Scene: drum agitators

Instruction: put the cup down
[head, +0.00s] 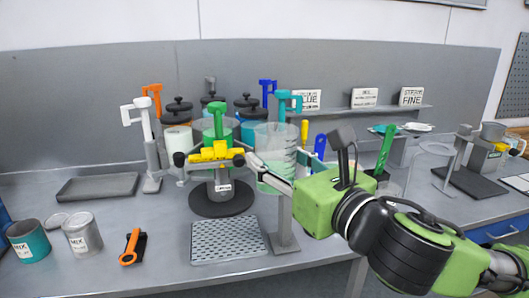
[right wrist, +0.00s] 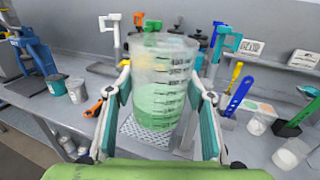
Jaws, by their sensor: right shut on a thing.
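The cup (head: 274,143) is clear, marked with a scale, and has green liquid in its lower part. My right gripper (head: 270,168) is shut on it. In the right wrist view the cup (right wrist: 160,82) stands upright between the two fingers of the gripper (right wrist: 162,98). A perforated grey mat (head: 226,243) lies on the bench; in the right wrist view it shows behind and below the cup. The cup's base is partly hidden, and I cannot tell its height above the bench. My left gripper is in neither view.
A mixing stand with a yellow clamp (head: 212,154) and round dark base (head: 222,204) is left of the cup. A grey post (head: 283,225) stands below the cup. An empty tray (head: 97,187) lies behind.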

